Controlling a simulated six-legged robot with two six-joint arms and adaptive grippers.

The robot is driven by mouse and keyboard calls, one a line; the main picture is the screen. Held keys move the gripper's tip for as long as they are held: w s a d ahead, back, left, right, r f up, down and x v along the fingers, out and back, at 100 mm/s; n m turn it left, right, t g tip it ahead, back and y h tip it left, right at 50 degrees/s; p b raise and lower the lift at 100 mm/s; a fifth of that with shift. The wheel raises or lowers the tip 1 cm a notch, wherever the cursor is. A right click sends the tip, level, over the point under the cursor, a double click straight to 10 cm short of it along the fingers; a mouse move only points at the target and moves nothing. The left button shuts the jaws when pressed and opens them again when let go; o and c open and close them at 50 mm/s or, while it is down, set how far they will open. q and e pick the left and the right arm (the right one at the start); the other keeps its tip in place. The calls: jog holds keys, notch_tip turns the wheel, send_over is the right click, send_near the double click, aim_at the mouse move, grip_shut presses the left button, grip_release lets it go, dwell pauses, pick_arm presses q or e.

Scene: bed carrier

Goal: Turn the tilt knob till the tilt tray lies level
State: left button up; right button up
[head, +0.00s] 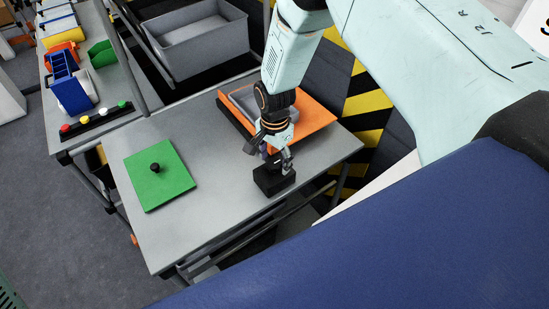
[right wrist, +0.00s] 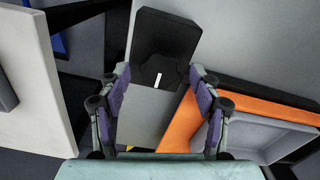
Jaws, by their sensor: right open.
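The tilt knob (right wrist: 152,70) is a dark lobed knob with a white mark, on a black block (head: 266,182) at the table's near right edge. In the right wrist view the white mark points down the picture, toward my palm. My right gripper (head: 277,160) is over the block, pointing down. Its open fingers (right wrist: 160,75) stand on either side of the knob with gaps; I cannot tell whether they reach its height. The tilt tray (head: 318,109) is orange with a grey pan (head: 238,97) in it, behind the gripper. It looks tilted over a dark base. My left gripper is out of view.
A green plate (head: 170,188) with a small black knob lies on the grey table (head: 215,215), left of the block. A grey bin (head: 205,62) stands behind. A side bench (head: 110,80) at left holds colored bins and a button strip (head: 96,118). The table's front is clear.

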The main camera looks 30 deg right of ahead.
aim_at(275, 164)
notch_tip(275, 164, up, 12)
dwell(0.4)
jog(key=shift+s+f, duration=0.1)
jog(key=shift+f, duration=0.05)
dwell(0.4)
